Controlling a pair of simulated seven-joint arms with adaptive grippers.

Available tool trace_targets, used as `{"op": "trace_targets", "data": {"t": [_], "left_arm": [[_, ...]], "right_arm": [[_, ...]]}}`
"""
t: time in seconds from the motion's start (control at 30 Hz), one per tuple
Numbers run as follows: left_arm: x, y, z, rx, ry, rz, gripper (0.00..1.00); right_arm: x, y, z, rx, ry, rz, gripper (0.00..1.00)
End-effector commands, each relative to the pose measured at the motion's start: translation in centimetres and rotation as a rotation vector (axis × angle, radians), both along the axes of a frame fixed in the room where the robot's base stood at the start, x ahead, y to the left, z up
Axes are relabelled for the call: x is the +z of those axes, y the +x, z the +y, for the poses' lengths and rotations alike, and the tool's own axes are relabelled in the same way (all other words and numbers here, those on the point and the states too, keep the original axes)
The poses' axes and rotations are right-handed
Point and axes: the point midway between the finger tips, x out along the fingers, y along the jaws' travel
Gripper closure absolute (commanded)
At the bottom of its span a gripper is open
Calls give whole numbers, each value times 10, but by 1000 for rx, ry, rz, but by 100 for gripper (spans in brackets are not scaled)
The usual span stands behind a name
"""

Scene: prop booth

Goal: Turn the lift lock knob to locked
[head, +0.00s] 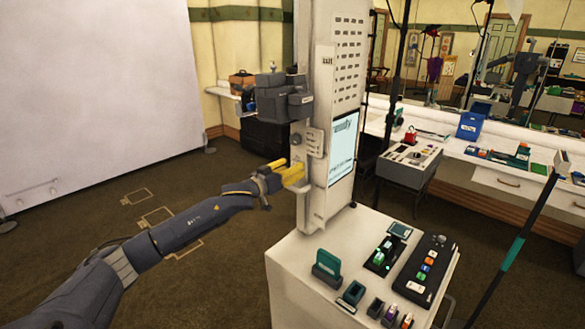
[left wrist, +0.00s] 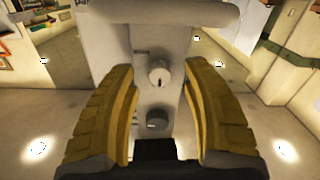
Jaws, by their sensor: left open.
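A pale round knob (left wrist: 160,73) with a short dark mark on its face sits on the light column between my fingers in the left wrist view. A second, grey knob (left wrist: 157,121) sits below it; I cannot read a label on either. My left gripper (head: 290,172) has yellow fingers and is at the left side of the tall white column (head: 318,100) in the head view. In the left wrist view the gripper (left wrist: 158,82) is open, with a finger on each side of the knobs and a gap to both. My right gripper is out of view.
Dark grey boxes (head: 272,97) stick out from the column above my gripper. A lit screen (head: 343,148) is on its front. A white console (head: 300,270) with coloured controls stands below right. A counter and mirror are behind. The floor at left is clear.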

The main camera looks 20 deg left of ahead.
Motion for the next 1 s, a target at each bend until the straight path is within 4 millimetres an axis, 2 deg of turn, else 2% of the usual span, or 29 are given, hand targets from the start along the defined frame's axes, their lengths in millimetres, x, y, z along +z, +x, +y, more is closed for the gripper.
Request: {"op": "trace_targets", "data": {"t": [0.2,0.53,0.93,1.0], "left_arm": [[0,7,-2,-1,0,0,52],[0,7,-2,0,0,0,52],[0,7,-2,0,1,0,98],[0,7,-2,0,1,0,100]], "right_arm": [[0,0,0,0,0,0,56],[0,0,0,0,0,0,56],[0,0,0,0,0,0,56],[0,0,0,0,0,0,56]]}}
